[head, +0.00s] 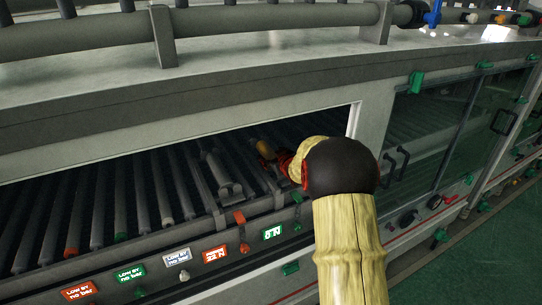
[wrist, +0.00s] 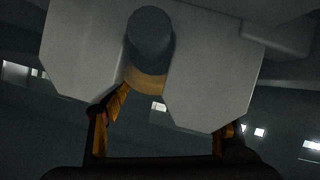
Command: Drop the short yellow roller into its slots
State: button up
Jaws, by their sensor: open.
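In the wrist view a dark grey roller end (wrist: 150,35) with a yellow band (wrist: 147,82) sits between two pale grey plates (wrist: 82,60). I cannot tell whether it rests fully in the slots. My gripper (wrist: 170,118) is open, its orange-and-black fingers spread to either side below the yellow band, with no contact visible. In the head view my gripper (head: 282,160) reaches through the long opening over the roller bed, mostly hidden by my yellow-sleeved arm. A small yellow-orange piece (head: 264,147) shows beside it; I cannot tell whether it is the roller or a finger.
Dark rollers (head: 120,200) fill the bed to the left, and a grey bracket (head: 222,172) stands beside my gripper. The opening's upper edge (head: 200,140) and right post (head: 354,120) are close to my arm. Orange, green and white labels (head: 178,260) line the front rail.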

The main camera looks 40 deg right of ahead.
jog(key=v, duration=0.9)
jog(key=shift+s, duration=0.25)
jog(key=shift+a, duration=0.1)
jog(key=s+a+r+g, duration=0.1)
jog(key=s+a+r, duration=0.2)
jog(key=a, duration=0.3)
jog(key=s+a+r+m+g, duration=0.1)
jog(key=s+a+r, duration=0.2)
jog(key=a, duration=0.4)
jog(key=s+a+r+g, duration=0.1)
jog(key=s+a+r, duration=0.2)
jog(key=a, duration=0.3)
jog(key=s+a+f+g+y, duration=0.1)
jog(key=s+a+g+y, duration=0.1)
jog(key=s+a, duration=0.8)
jog(key=s+a+f+n+g+y, duration=0.1)
jog(key=s+a+f+g+y, duration=0.1)
jog(key=s+a, duration=0.8)
jog(key=s, duration=0.2)
jog(key=shift+s+a+f+n+y, duration=0.25)
jog(key=shift+f+n+y, duration=0.05)
jog(key=shift+y, duration=0.1)
jog(key=shift+d, duration=0.1)
